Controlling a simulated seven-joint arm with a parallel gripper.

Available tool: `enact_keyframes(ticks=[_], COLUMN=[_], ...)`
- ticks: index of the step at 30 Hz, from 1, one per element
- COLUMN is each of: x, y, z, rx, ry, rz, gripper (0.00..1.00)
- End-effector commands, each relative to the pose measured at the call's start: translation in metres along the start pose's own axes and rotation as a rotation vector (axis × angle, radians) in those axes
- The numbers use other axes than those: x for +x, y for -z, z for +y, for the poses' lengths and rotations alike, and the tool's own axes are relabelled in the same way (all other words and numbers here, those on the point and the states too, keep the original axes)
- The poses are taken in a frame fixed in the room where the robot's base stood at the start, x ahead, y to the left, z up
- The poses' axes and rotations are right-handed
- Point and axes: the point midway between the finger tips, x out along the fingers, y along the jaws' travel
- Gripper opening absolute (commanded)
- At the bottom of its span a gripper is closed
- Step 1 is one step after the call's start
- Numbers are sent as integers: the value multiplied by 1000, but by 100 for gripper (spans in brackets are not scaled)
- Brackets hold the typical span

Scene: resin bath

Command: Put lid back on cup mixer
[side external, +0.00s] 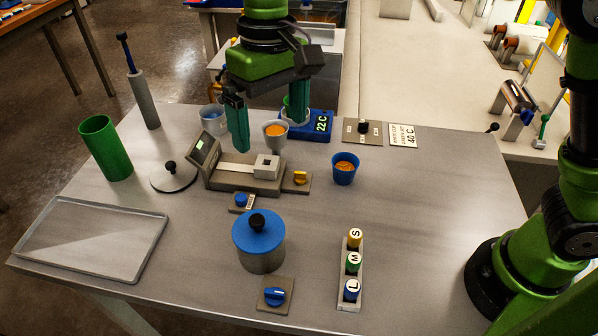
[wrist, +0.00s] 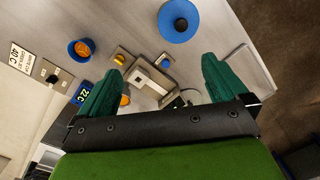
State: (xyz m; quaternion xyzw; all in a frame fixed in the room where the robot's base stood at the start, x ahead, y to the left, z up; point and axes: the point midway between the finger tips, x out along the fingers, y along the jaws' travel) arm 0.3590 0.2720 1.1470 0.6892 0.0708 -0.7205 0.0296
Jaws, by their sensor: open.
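A grey lid with a black knob (side external: 173,175) lies flat on the table, left of a small device with a screen. A steel pot (side external: 262,262) wears a blue lid with a black knob (side external: 258,231); the blue lid also shows in the wrist view (wrist: 178,22). I cannot tell which vessel is the cup mixer. My gripper (side external: 269,134) is open and empty, fingers down, above the back of the table near the device. In the wrist view its fingers (wrist: 162,68) stand wide apart. The grey lid is not clear there.
A blue cup (side external: 344,170) stands right. A green cylinder (side external: 105,150) and a tray (side external: 95,240) are left. A weight rack (side external: 350,285) is in front.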

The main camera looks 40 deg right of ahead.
Motion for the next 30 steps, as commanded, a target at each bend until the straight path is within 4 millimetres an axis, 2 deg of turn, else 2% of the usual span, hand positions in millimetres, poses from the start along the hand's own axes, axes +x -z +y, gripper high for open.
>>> enact_keyframes(ticks=[1,3,7,12,15,21,30], x=[-15,-27,-39,-34,-23,-1,5], y=[-7,-18,-48,-96,-121,-150,-156], z=[28,60,114,169,192,215,220], rx=[34,73,156,278,347,438,457], ry=[29,65,124,176,191,196,196], rz=[44,105,230,408,507,637,666], gripper=[100,100,100,100,100,100,100])
